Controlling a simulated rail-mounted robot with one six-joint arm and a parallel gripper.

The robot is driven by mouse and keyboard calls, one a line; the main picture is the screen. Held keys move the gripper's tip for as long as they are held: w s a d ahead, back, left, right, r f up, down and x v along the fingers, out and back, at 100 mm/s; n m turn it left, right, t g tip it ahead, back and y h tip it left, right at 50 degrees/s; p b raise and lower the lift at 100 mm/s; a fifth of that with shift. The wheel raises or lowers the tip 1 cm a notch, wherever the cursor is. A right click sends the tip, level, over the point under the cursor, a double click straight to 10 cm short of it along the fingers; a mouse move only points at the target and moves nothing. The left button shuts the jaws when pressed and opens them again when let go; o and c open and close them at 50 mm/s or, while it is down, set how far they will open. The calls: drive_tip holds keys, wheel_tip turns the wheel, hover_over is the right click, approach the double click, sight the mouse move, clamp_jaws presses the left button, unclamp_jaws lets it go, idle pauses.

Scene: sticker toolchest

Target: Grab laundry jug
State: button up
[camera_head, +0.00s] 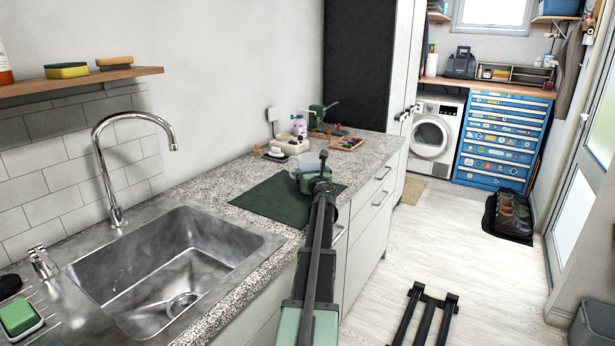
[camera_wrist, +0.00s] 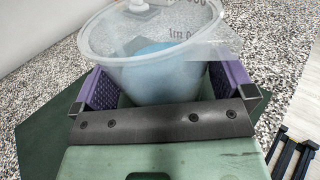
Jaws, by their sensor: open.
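A clear, translucent jug (camera_wrist: 165,42) with measuring marks and something blue inside stands between the two purple fingers of my gripper (camera_wrist: 165,88) in the wrist view. The fingers lie on either side of the jug, and the gripper is open. I cannot tell whether either finger touches it. In the head view the jug (camera_head: 309,161) is on the counter over the green mat, partly hidden by my gripper (camera_head: 312,180). The jug's base is hidden by the gripper body in the wrist view.
The dark green mat (camera_head: 262,200) lies on the speckled counter (camera_head: 345,178). A steel sink (camera_head: 165,265) and tap are at the left.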

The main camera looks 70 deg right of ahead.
drive_tip(key=shift+w+d, duration=0.35)
drive_tip(key=shift+d, duration=0.15)
drive_tip(key=shift+a, duration=0.1)
drive_tip(key=c, duration=0.9)
drive_tip(key=shift+o, duration=0.2)
drive_tip(key=shift+r, duration=0.1)
wheel_tip(320, 180, up, 20)
drive_tip(key=p, duration=2)
